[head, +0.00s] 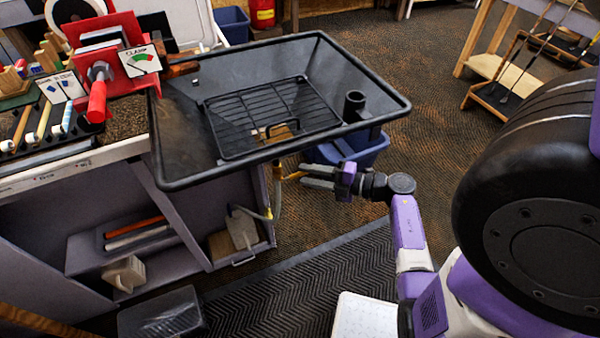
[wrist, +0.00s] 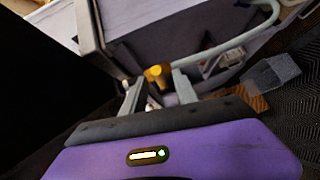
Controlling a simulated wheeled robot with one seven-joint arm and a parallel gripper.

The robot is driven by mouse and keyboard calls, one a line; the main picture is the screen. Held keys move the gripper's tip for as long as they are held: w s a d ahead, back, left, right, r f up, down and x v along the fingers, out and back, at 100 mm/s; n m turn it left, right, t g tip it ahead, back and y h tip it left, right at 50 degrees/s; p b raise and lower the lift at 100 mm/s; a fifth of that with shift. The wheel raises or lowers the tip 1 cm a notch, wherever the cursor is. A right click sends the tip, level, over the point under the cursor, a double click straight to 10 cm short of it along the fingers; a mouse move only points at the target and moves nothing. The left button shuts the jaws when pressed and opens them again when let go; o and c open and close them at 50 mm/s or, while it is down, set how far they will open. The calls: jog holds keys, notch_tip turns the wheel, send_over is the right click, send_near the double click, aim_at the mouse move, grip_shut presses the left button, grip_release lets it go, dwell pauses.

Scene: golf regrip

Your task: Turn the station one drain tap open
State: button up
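The drain tap shows as a small yellow-brass part (wrist: 156,74) under the black tray, and a bit of yellow shows in the head view (head: 296,175) by my fingertips. My gripper (head: 308,177) is below the tray's front right side, pointing left toward the tap. In the wrist view my gripper (wrist: 158,85) has its two fingers apart, with the tap appearing between or just beyond their tips. There is a visible gap on both sides. I cannot tell whether either finger touches it. The tap's angle is unclear.
The black tray (head: 178,150) with a wire rack (head: 270,115) overhangs my gripper. A pale hose (wrist: 235,48) curves down near the tap. A blue bin (head: 350,150) stands behind my gripper.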

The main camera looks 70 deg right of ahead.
jog(key=shift+w+d+f, duration=0.15)
jog(key=shift+w, duration=1.2)
grip_shut()
dwell(0.4)
